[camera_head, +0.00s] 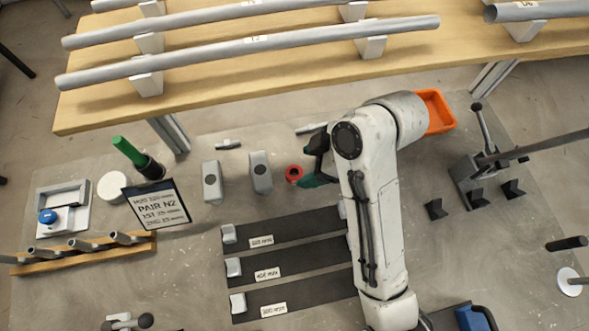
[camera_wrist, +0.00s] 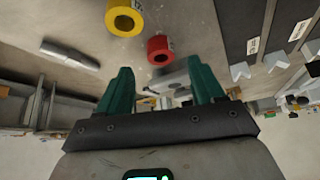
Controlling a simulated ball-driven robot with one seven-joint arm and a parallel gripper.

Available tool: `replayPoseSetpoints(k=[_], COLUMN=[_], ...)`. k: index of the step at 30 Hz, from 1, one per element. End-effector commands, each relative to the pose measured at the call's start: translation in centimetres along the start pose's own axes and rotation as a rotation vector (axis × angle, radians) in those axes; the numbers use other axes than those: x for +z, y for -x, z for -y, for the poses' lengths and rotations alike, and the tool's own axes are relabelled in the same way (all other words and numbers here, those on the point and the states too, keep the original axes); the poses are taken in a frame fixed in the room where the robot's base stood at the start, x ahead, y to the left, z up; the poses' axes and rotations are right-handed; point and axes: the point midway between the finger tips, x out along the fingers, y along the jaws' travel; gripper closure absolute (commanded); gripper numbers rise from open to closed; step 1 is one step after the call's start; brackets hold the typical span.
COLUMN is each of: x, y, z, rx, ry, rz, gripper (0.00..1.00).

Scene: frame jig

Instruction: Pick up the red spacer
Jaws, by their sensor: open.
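The red spacer (camera_head: 293,173) is a short ring with a central hole, resting on the grey bench top just left of my gripper (camera_head: 311,162). In the wrist view the red spacer (camera_wrist: 160,50) shows beyond the fingertips, roughly centred across the gap between them. My gripper (camera_wrist: 162,78) has two green fingers, spread apart with nothing held between them. The fingers appear apart from the spacer. A yellow spacer (camera_wrist: 125,17) lies near the red one in the wrist view; I cannot make it out in the head view.
Two grey blocks (camera_head: 261,172) (camera_head: 211,182) stand left of the red spacer. Dark measuring strips (camera_head: 290,228) lie in front. A sign reading PAIR N2 (camera_head: 156,204) is further left. An orange bin (camera_head: 437,111) sits behind my arm. A wooden rack with tubes (camera_head: 250,75) spans the back.

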Motion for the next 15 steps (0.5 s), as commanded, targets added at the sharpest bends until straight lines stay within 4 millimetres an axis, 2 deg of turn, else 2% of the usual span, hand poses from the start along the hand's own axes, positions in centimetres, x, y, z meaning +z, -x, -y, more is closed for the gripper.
replayPoseSetpoints(k=[9,15], x=[-0.3,-0.2], y=[-4.1,-4.9], z=[0.1,0.0], rx=[-0.003,0.0], ry=[0.0,0.0], rz=[0.001,0.001], gripper=[0.33,0.33])
